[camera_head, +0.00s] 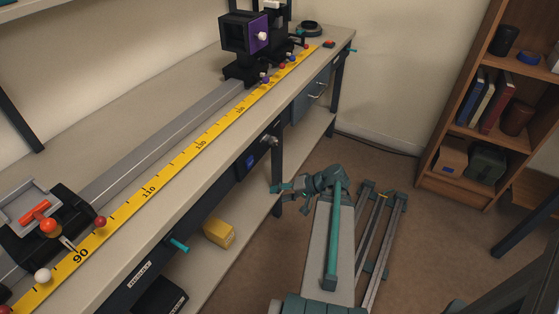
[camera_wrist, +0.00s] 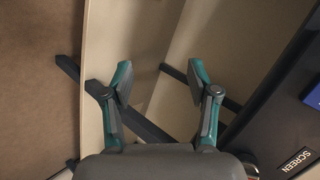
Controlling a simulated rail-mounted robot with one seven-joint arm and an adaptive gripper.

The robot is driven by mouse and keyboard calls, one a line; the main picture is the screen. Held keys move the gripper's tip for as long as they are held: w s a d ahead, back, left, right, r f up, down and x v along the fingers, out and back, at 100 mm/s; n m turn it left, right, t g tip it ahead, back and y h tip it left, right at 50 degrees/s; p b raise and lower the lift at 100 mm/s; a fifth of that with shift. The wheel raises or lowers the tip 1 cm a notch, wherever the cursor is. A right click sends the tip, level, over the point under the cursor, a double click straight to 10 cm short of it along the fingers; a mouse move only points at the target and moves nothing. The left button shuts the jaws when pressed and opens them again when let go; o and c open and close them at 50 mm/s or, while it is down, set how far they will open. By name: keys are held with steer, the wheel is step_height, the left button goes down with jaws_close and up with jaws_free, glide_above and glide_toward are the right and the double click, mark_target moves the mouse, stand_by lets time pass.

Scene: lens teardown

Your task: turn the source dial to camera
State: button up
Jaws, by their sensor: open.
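My gripper (camera_head: 280,188) is beside the front of the long bench, below the bench top, its fingers toward the bench. In the wrist view its two teal-and-grey fingers (camera_wrist: 160,85) are spread apart with nothing between them. A small grey knob (camera_head: 272,141) sticks out of the dark front panel; it may be the source dial, but its pointer is too small to read. In the wrist view a SCREEN label (camera_wrist: 296,160) is on the dark panel at the right. A rounded metallic edge (camera_wrist: 251,167) is partly hidden by the gripper body. No camera label is readable.
A blue square (camera_head: 250,161) is on the front panel; it also shows in the wrist view (camera_wrist: 314,95). A teal handle (camera_head: 178,245) juts from the bench front. A yellow block (camera_head: 219,233) lies on the lower shelf (camera_head: 268,178). A bookcase (camera_head: 480,120) stands at right.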

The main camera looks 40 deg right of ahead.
steer(key=d+r+t+b, duration=0.4)
steer(key=d+r, duration=0.1)
steer(key=d, duration=0.2)
steer(key=n+t+b, duration=0.1)
steer(key=n+t, duration=0.3)
glide_toward(274, 142)
steer(key=d+f+b+x, duration=0.1)
steer(key=x, duration=0.8)
steer(key=shift+w+d, duration=0.15)
steer(key=shift+d, duration=0.05)
steer(key=c, duration=1.1)
